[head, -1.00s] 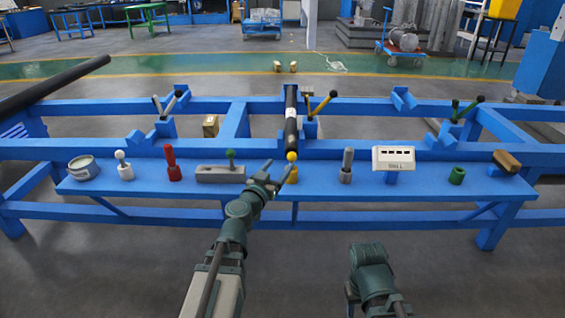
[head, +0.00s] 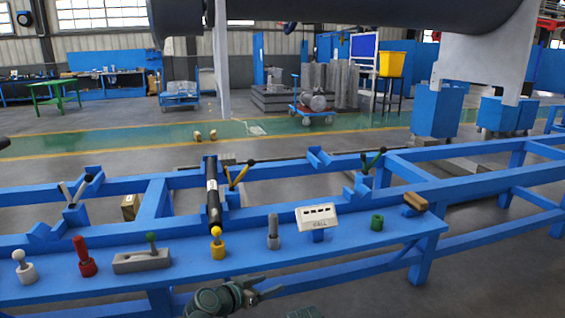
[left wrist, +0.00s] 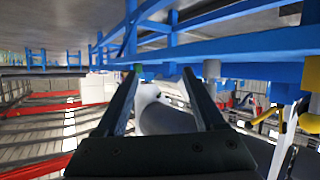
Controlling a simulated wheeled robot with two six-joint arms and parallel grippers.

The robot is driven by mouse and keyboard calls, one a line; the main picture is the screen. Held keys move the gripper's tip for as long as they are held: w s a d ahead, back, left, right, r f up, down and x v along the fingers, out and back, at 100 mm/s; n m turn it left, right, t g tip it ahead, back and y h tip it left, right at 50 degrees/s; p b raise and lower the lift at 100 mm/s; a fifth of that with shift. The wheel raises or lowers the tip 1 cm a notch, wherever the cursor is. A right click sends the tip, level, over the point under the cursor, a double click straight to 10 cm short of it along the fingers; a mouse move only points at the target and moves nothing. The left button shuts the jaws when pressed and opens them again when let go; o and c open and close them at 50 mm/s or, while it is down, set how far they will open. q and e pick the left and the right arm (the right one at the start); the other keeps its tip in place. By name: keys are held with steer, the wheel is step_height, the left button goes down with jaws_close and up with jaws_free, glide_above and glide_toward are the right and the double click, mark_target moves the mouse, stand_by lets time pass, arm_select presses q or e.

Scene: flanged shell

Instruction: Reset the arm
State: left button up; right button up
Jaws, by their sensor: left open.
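My left gripper (head: 267,289) is at the bottom of the head view, in front of the blue shelf (head: 345,262) and below its near edge. It is open and empty. In the left wrist view its two fingers (left wrist: 162,75) stand apart, with nothing clamped between them. A rounded white and grey shape shows beyond them, and I cannot tell what it is. Only a small piece of my right arm shows at the bottom edge of the head view; its gripper is out of the picture.
A black tube (head: 212,190) lies across the blue frame. A large dark cylinder (head: 350,14) spans the top.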

arm_select(q)
steer(key=s+d+f+g+y, duration=0.2)
steer(key=s+d+f+g, duration=0.15)
steer(key=s+f, duration=0.2)
steer(key=s+d+f+g+y, duration=0.1)
steer(key=s+d+f+g, duration=0.1)
steer(key=s+f+g, duration=0.3)
steer(key=s+a+n+g+y+p, duration=0.2)
steer(key=s+a+y, duration=0.45)
steer(key=s, duration=0.25)
step_height(320, 180, up, 36)
steer(key=p, duration=3.7)
steer(key=shift+s+d+r+n, duration=0.15)
steer(key=shift+d+r+n, duration=0.1)
steer(key=shift+n, duration=0.05)
